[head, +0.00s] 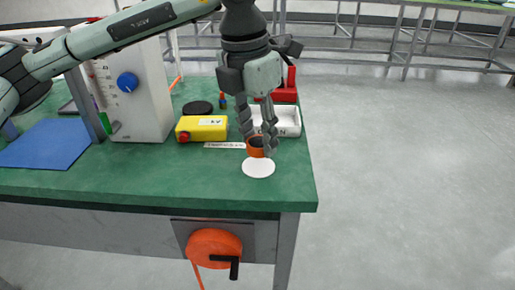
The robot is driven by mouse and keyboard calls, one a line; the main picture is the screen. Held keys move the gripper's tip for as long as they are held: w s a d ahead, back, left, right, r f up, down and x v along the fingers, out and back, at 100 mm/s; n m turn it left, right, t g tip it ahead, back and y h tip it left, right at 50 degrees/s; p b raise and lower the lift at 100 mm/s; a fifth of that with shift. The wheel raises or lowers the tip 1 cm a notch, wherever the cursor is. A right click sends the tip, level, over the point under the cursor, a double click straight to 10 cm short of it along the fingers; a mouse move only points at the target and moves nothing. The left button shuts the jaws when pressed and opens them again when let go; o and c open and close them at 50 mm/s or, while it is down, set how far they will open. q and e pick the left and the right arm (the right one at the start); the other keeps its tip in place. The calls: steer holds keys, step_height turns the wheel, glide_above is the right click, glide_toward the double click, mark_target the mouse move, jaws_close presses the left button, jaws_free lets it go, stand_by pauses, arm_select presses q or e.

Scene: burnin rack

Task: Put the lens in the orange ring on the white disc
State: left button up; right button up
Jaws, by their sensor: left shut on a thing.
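My left gripper (257,150) points down over the right part of the green bench. It is shut on the lens in the orange ring (254,153), whose dark top shows between the fingertips. The white disc (258,168) lies flat on the bench near its right front corner. In the picture the ring overlaps the far edge of the disc. I cannot tell whether it touches the disc or hangs just above it. My right gripper is not in view.
A yellow box (207,128) with a red knob stands left of the gripper, a white tray (287,121) behind it. A grey cabinet (133,95) with a blue knob and a blue mat (47,144) are further left. The green bench (180,178) is clear in front.

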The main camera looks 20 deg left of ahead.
mark_target(257, 142)
arm_select(q)
steer(key=shift+f, duration=1.8)
steer(key=shift+f, duration=0.1)
steer(key=o, duration=0.8)
steer(key=r, duration=0.4)
steer(key=s+r, duration=0.1)
steer(key=r, duration=0.3)
steer(key=a+r, duration=0.1)
steer(key=r, duration=0.3)
steer(key=shift+s+r, duration=0.1)
steer(key=shift+s, duration=0.15)
